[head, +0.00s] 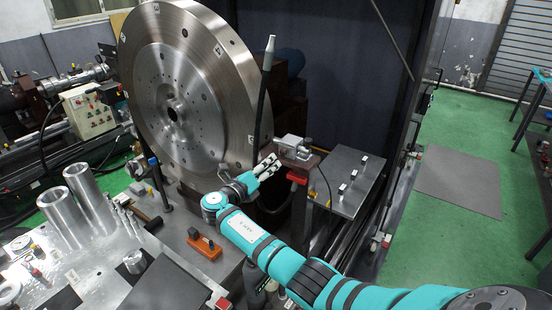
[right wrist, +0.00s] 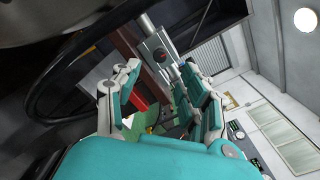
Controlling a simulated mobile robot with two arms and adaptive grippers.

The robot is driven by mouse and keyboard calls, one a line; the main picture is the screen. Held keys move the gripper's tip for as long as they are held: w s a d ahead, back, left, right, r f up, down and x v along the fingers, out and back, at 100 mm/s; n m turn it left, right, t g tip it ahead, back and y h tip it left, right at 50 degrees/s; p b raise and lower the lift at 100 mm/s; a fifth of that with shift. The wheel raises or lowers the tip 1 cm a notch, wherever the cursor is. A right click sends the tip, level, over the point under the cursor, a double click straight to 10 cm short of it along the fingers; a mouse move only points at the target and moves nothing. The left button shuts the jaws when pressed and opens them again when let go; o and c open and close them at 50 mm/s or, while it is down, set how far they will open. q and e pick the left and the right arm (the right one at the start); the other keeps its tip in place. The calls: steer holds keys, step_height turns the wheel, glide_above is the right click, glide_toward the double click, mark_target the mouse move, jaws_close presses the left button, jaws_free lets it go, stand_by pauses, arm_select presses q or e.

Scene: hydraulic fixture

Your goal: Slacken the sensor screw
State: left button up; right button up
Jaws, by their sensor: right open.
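The sensor, a small grey metal block (head: 293,147), sits on a brown bracket (head: 298,160) to the right of the large steel disc. A small dark round part, possibly the sensor screw (head: 306,146), shows at the block's right side; I cannot tell for sure. My right gripper (head: 272,166) is just left of and below the block, apart from it. In the right wrist view the block (right wrist: 155,47) with a dark round spot appears beyond the fingertips of my open gripper (right wrist: 160,68). Nothing shows between the fingers. My left gripper is not in view.
The large steel disc (head: 185,85) stands close left of my gripper. A grey plate table (head: 345,180) lies right of the bracket. A workbench with metal cylinders (head: 62,213) is at the lower left.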

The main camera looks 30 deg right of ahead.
steer(key=v, duration=0.4)
steer(key=shift+a, duration=0.15)
